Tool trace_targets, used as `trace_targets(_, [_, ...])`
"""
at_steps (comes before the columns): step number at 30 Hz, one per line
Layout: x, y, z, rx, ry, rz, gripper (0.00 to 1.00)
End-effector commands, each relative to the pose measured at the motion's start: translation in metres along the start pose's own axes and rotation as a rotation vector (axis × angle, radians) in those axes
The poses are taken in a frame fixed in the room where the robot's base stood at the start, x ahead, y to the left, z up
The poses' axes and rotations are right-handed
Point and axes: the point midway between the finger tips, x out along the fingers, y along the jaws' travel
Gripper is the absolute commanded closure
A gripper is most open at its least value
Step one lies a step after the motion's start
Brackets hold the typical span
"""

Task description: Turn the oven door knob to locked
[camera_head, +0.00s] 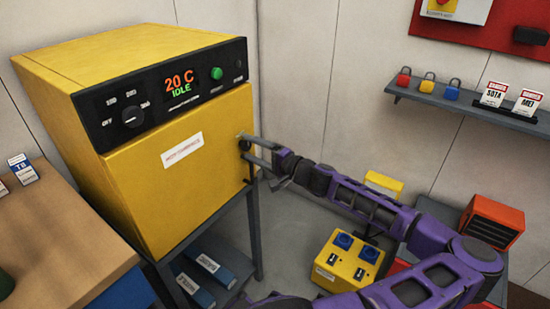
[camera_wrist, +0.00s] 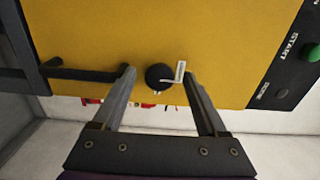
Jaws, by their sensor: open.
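The yellow oven (camera_head: 175,190) stands at left on a dark stand, its display reading "20 C IDLE". The small black door knob (camera_head: 245,145) is at the right edge of the door, partly hidden by my gripper (camera_head: 258,152). In the wrist view, the round door knob (camera_wrist: 159,77) has a pale L-shaped mark (camera_wrist: 179,72) beside it. My gripper (camera_wrist: 158,76) is open, with one finger on each side of the knob and visible gaps between. I cannot tell how deep the fingertips reach around it.
A black door handle bar (camera_wrist: 85,74) lies beside the left finger in the wrist view. The control panel (camera_head: 170,90) is above the door. A yellow socket box (camera_head: 348,262) stands on the floor below my arm. A wooden bench (camera_head: 60,235) is at left.

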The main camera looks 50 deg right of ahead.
Motion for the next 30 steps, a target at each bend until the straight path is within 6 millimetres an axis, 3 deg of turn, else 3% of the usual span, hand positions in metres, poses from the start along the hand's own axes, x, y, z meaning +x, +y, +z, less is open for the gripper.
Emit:
trace_targets(18, [-0.137,0.0,-0.001,-0.001,0.006,0.003,0.24])
trace_targets(24, [-0.16,0.0,0.0,-0.001,0.003,0.002,0.24])
trace_targets(30, [-0.165,0.0,0.0,-0.001,0.0,0.0,0.24])
